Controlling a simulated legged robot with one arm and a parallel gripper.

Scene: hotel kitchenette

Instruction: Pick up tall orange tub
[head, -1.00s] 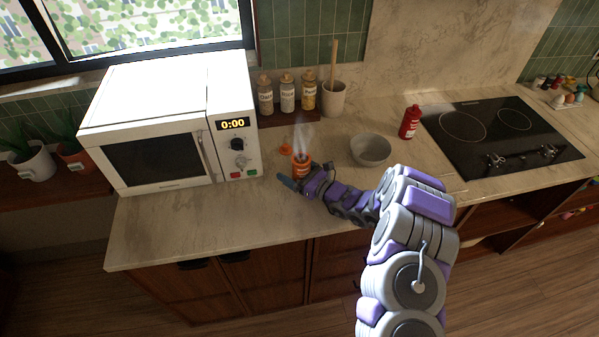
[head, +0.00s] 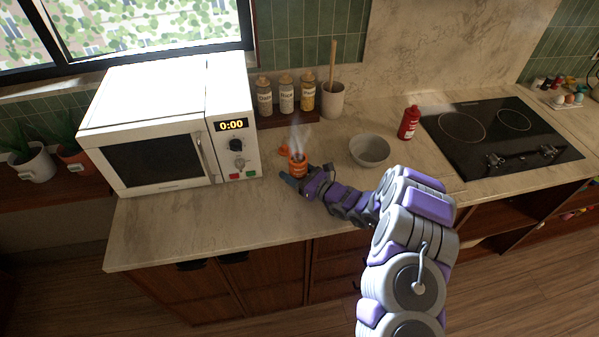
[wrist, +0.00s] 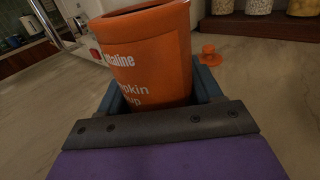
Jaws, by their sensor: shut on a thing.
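The tall orange tub (head: 298,167) is an open-topped cylinder with white lettering, and pale steam rises over it in the head view. My gripper (head: 297,178) is shut on its lower part, to the right of the microwave. In the wrist view the tub (wrist: 155,60) stands between the two blue fingers of my gripper (wrist: 158,88), leaning slightly. Its base is hidden behind the dark palm bar. I cannot tell for sure whether it is clear of the counter.
A small orange lid (wrist: 209,56) lies on the counter (head: 215,215) behind the tub. The white microwave (head: 150,160) is left, a grey bowl (head: 370,150) and red bottle (head: 409,123) right. Several jars (head: 286,96) and a utensil cup (head: 332,100) stand behind. The front counter is clear.

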